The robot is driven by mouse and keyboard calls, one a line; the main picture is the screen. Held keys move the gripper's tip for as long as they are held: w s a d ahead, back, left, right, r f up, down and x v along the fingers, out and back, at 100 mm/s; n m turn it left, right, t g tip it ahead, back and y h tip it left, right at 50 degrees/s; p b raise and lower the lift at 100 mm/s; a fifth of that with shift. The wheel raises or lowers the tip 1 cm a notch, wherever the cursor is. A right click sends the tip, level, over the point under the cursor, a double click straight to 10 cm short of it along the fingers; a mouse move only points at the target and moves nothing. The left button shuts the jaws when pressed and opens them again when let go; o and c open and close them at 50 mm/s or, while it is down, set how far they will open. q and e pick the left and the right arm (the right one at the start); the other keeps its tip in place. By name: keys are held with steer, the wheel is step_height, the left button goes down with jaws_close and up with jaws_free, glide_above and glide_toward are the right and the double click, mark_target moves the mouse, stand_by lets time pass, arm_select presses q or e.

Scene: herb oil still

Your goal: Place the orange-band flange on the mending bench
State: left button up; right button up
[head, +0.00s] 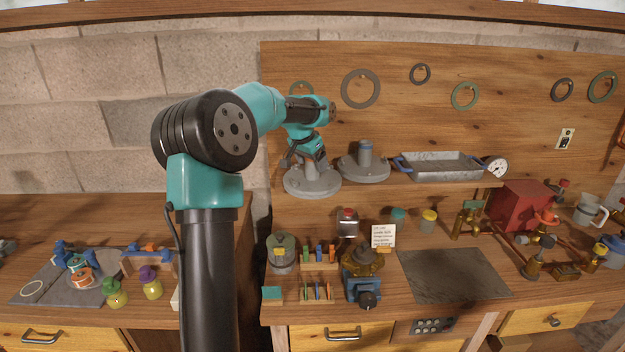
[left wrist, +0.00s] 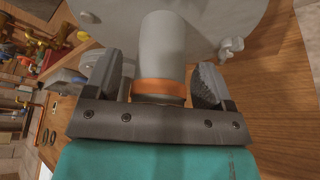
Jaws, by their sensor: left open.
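The orange-band flange (left wrist: 160,88) is a grey round plate with an upright neck and an orange ring around the neck. In the head view its plate (head: 312,184) rests on the wooden wall shelf, and my gripper hides the band. My left gripper (head: 308,158) is over it. In the left wrist view the open jaws (left wrist: 157,80) stand on either side of the neck, with a gap visible at the right finger. A second grey flange (head: 364,170) stands beside it. The left bench (head: 215,290) carries a grey mat; the pictures do not name the mending bench.
A metal tray (head: 440,166) with blue handles and a gauge (head: 496,167) share the shelf. Below are a vise (head: 362,285), small jars and a red box (head: 522,207). A dark slab (head: 455,275) is bare. A clamp fixture (head: 80,270) and two jars occupy the left bench.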

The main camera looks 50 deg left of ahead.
arm_select(q)
steer(key=shift+w+f, duration=0.15)
steer(key=shift+f, duration=0.2)
jaws_close()
stand_by(0.8)
steer(key=shift+r, duration=0.1)
